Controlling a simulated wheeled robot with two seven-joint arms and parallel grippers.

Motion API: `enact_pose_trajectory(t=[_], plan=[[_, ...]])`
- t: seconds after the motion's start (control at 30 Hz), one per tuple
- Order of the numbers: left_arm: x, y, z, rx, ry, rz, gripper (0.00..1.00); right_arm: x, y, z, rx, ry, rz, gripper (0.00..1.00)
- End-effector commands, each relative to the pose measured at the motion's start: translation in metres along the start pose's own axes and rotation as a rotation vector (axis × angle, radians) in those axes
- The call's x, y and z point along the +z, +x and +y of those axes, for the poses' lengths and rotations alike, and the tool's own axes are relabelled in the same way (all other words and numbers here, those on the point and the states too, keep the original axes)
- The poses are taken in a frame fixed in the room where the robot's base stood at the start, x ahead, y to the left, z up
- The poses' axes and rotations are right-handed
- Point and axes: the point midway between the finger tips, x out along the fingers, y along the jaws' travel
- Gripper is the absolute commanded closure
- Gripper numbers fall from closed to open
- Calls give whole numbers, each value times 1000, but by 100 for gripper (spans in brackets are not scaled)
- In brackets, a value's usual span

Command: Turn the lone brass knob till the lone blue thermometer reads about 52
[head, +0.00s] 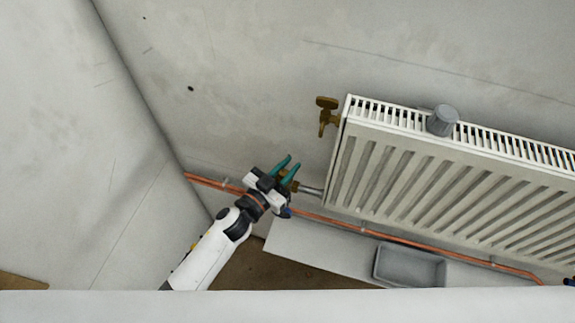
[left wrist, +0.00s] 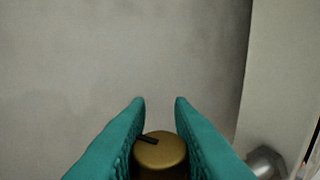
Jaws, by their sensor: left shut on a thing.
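My left gripper (head: 285,170) is at the lower left corner of the radiator, with its teal fingers pointing toward the wall. In the left wrist view, the brass knob (left wrist: 160,151) sits between the two fingers, which are shut on it. The knob has a round top with a short dark pointer mark directed to the left. In the head view the fingers mostly hide the knob. I cannot make out a blue thermometer or any reading in either view. My right gripper is not clearly in view.
The white radiator (head: 430,180) fills the right side. A copper pipe (head: 400,242) runs below, near a grey tray (head: 382,266). A small dark-blue item shows at the right edge.

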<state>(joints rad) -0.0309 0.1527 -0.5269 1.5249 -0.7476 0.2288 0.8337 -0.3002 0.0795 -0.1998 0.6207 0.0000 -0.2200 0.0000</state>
Motion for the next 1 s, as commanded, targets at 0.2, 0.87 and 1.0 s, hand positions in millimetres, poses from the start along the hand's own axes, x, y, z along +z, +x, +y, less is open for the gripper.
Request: enact_pose_trajectory(t=[0.2, 0.87, 1.0], plan=[[2, 0, 0, -147, 9, 3, 100, 1, -16, 0, 0, 0, 0, 64], [-2, -3, -8, -632, 5, -9, 100, 0, -2, 0, 0, 0, 1, 64], [-2, -4, -9, -682, 3, -10, 100, 0, 2, 0, 0, 0, 1, 64]])
